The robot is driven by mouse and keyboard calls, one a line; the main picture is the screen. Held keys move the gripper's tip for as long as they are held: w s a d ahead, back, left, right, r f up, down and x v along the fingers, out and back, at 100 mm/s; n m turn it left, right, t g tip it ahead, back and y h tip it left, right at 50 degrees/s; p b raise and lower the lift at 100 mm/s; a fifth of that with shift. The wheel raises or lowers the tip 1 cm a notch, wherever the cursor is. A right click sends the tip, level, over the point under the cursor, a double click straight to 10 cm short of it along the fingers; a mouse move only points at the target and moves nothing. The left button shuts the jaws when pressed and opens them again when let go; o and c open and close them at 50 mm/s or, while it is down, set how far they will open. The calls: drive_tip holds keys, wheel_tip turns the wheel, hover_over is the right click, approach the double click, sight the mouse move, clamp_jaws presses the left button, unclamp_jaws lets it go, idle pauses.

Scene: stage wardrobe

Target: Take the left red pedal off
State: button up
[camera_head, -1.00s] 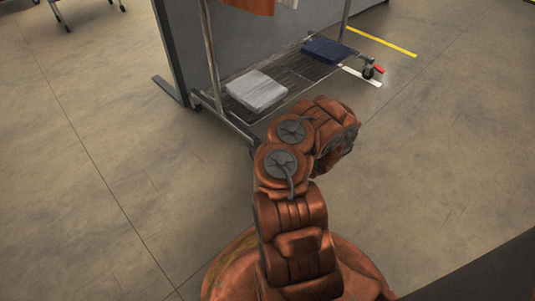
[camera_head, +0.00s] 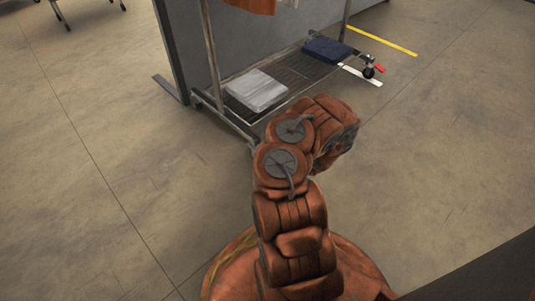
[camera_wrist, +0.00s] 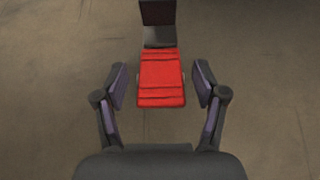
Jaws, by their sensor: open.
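In the wrist view a ribbed red pedal (camera_wrist: 161,80) lies between the two fingers of my gripper (camera_wrist: 161,88). The gripper is open, with a gap on each side of the pedal. The pedal's far end meets a dark bracket (camera_wrist: 158,14). In the head view, another red pedal (camera_head: 379,69) sticks out from the caster at the clothes rack's right end, with no gripper near it. My arm hides my gripper and the pedal between its fingers in the head view.
The clothes rack's low shelf (camera_head: 290,74) holds a grey folded pile (camera_head: 257,90) and a dark blue one (camera_head: 327,50). Orange cloth (camera_head: 252,5) hangs above. A grey panel (camera_head: 245,45) stands behind.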

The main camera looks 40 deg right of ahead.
drive_tip(key=v, duration=1.2)
idle(0.3)
idle(0.4)
